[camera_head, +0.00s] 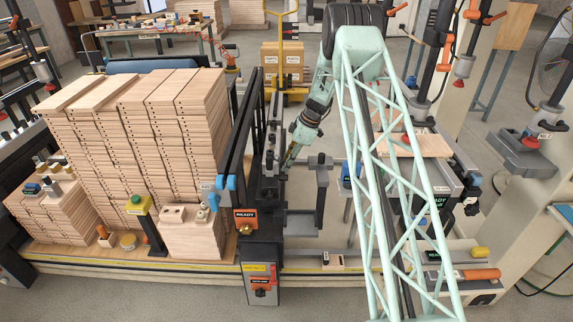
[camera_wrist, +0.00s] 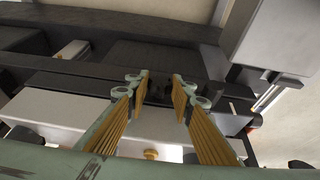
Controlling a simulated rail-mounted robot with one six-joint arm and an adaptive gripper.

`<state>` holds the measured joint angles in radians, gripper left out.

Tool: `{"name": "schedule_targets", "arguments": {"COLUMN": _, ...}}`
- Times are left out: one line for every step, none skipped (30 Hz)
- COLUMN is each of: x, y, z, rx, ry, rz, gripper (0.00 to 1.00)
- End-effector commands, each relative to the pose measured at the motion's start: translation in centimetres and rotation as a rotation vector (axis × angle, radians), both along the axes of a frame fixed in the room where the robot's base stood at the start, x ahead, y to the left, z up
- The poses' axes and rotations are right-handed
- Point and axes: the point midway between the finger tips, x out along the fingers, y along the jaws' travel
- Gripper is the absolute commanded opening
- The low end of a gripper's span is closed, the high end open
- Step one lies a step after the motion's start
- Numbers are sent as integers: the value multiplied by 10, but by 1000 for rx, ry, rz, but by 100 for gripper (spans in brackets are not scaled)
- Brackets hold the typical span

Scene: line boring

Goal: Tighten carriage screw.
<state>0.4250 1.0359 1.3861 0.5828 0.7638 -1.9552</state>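My gripper (camera_head: 287,165) reaches down to the dark carriage area on the black vertical machine frame (camera_head: 262,215) in the head view. In the wrist view my gripper (camera_wrist: 159,80) has two pale green fingers with ribbed gold pads. They stand apart with a gap between them, and nothing is clearly held. Dark bars and a dark block (camera_wrist: 160,58) lie beyond the fingertips. A small brass-coloured knob (camera_wrist: 150,154) shows low between the fingers, on or near a pale part. I cannot clearly make out the carriage screw in either view.
Tall stacks of drilled boards (camera_head: 145,115) stand left of the machine frame. An orange READY sign (camera_head: 246,215) is on its front. A tray with an orange-handled tool (camera_head: 481,275) lies at lower right. A grey box (camera_wrist: 270,40) closes in at the wrist view's upper right.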

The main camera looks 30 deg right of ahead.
Motion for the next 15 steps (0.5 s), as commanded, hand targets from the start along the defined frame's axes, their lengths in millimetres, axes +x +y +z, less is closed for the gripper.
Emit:
{"name": "schedule_targets", "arguments": {"x": 0, "y": 0, "z": 0, "rx": 0, "ry": 1, "rz": 0, "gripper": 11}}
{"name": "schedule_targets", "arguments": {"x": 0, "y": 0, "z": 0, "rx": 0, "ry": 1, "rz": 0, "gripper": 11}}
{"name": "schedule_targets", "arguments": {"x": 0, "y": 0, "z": 0, "rx": 1, "ry": 2, "rz": 1, "gripper": 11}}
{"name": "schedule_targets", "arguments": {"x": 0, "y": 0, "z": 0, "rx": 1, "ry": 3, "rz": 0, "gripper": 11}}
{"name": "schedule_targets", "arguments": {"x": 0, "y": 0, "z": 0, "rx": 3, "ry": 4, "rz": 0, "gripper": 11}}
{"name": "schedule_targets", "arguments": {"x": 0, "y": 0, "z": 0, "rx": 5, "ry": 8, "rz": 1, "gripper": 11}}
{"name": "schedule_targets", "arguments": {"x": 0, "y": 0, "z": 0, "rx": 7, "ry": 11, "rz": 0, "gripper": 11}}
{"name": "schedule_targets", "arguments": {"x": 1, "y": 0, "z": 0, "rx": 10, "ry": 15, "rz": 1, "gripper": 11}}
{"name": "schedule_targets", "arguments": {"x": 1, "y": 0, "z": 1, "rx": 14, "ry": 21, "rz": 2, "gripper": 11}}
{"name": "schedule_targets", "arguments": {"x": 2, "y": 0, "z": 1, "rx": 17, "ry": 27, "rz": 2, "gripper": 11}}
{"name": "schedule_targets", "arguments": {"x": 2, "y": 0, "z": 1, "rx": 22, "ry": 33, "rz": 2, "gripper": 11}}
{"name": "schedule_targets", "arguments": {"x": 2, "y": 1, "z": 0, "rx": 28, "ry": 43, "rz": 2, "gripper": 11}}
{"name": "schedule_targets", "arguments": {"x": 3, "y": 0, "z": 1, "rx": 32, "ry": 50, "rz": 2, "gripper": 11}}
{"name": "schedule_targets", "arguments": {"x": 3, "y": 0, "z": 1, "rx": 36, "ry": 57, "rz": 2, "gripper": 11}}
{"name": "schedule_targets", "arguments": {"x": 3, "y": 0, "z": 1, "rx": 41, "ry": 67, "rz": 2, "gripper": 11}}
